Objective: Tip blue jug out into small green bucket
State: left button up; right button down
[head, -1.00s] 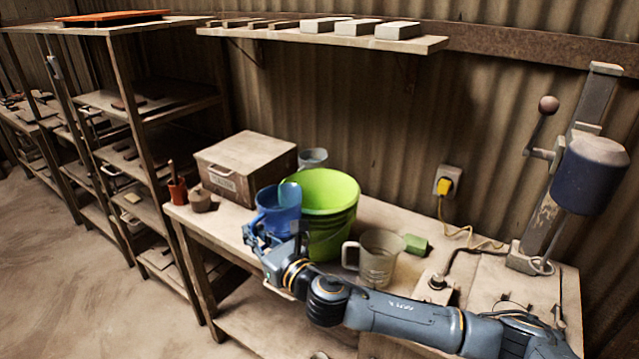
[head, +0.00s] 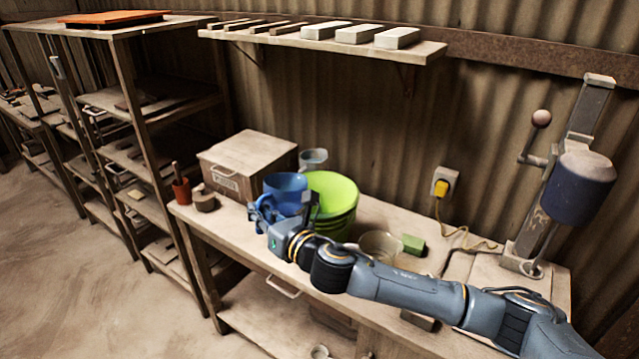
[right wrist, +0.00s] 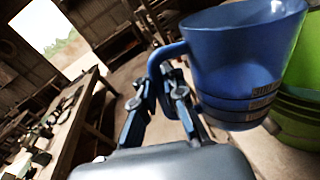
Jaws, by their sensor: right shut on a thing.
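The blue jug (head: 287,191) is held about upright just left of the bright green bucket (head: 333,200), above the workbench. Its inside and any contents cannot be made out. My right gripper (head: 263,213) is shut on the jug's handle. In the right wrist view its fingers (right wrist: 167,88) close around the handle, and the jug (right wrist: 235,62) fills the upper right, with the green bucket (right wrist: 300,110) partly hidden behind it. The bucket stands on the bench; its lower front is hidden by my right arm. My left gripper is not in view.
A pale mug (head: 380,246), partly behind my arm, and a green block (head: 413,244) stand right of the bucket. A lidded box (head: 245,165), a grey cup (head: 313,159) and a red pot (head: 181,190) are at the left and back. A lever press (head: 565,200) stands at right.

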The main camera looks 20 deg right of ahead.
jog(key=r, duration=0.1)
jog(key=r+p, duration=0.1)
jog(key=d+r+m+p, duration=0.1)
jog(key=shift+w+r, duration=0.35)
jog(key=shift+r, duration=0.05)
jog(key=shift+w+d+f+m, duration=0.2)
jog(key=shift+d+m, duration=0.05)
jog(key=shift+m, duration=0.15)
jog(key=shift+w+d+m+g, duration=0.15)
jog(key=shift+d+m+g, duration=0.05)
jog(key=shift+m+g, duration=0.1)
pick_arm(q)
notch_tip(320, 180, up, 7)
jog(key=p, duration=0.3)
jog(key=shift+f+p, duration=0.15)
jog(key=shift+p, duration=0.15)
pick_arm(e)
jog(key=w+d+r+m+g+y, duration=0.1)
jog(key=w+d+r+m, duration=0.2)
jog(key=d+m, duration=0.1)
jog(key=shift+r+m, duration=0.25)
jog(key=shift+m, duration=0.05)
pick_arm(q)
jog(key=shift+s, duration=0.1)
pick_arm(e)
jog(key=shift+w+d+m+g, duration=0.3)
jog(key=shift+w+m, duration=0.05)
jog(key=shift+m, duration=0.05)
